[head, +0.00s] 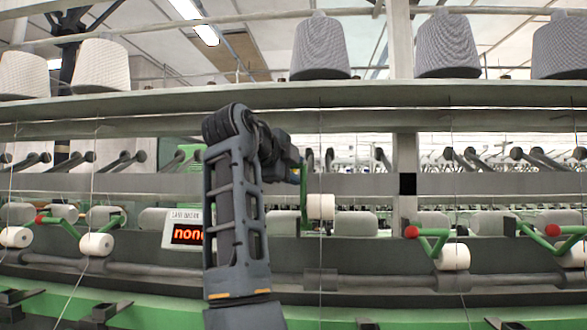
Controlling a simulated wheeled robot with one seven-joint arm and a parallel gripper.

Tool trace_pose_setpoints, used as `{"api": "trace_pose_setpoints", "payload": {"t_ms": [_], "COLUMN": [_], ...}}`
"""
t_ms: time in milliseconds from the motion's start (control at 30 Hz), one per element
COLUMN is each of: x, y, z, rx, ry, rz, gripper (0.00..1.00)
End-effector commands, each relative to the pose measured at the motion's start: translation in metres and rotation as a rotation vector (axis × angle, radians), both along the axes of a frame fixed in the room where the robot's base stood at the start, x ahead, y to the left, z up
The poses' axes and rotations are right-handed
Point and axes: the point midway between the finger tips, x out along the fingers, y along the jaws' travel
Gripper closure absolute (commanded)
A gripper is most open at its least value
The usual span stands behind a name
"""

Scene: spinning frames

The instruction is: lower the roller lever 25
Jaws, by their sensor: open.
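A green roller lever (304,200) stands upright just right of my arm, with a white roller or bobbin (321,207) beside it, higher than the neighbouring white ones. No number is readable, so I cannot tell from a label that it is lever 25. My gripper (295,168) is at the end of my dark arm, close to the top of this lever, and is open. My wrist hides most of the jaws, and I cannot tell whether they touch the lever. Any red knob on this lever is hidden.
Other green levers with red knobs (411,232) and white bobbins (452,257) sit lower at left and right. A display (188,234) reads "none", partly covered by my arm. Large yarn cones (320,48) stand on the shelf (460,94) above. Thin yarns hang down the front.

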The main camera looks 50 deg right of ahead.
Motion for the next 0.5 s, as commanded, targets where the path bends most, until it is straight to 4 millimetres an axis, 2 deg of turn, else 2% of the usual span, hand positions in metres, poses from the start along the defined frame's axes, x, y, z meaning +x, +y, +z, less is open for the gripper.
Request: {"api": "trace_pose_setpoints", "payload": {"t_ms": [67,433,500], "x": [0.0,-0.0002,-0.0002], "y": [0.0001,0.0003,0.0003], "z": [-0.0001,0.0,0.0], "rx": [0.0,0.0,0.0], "ry": [0.0,0.0,0.0], "rz": [0.0,0.0,0.0], "gripper": [0.65,1.0,1.0]}}
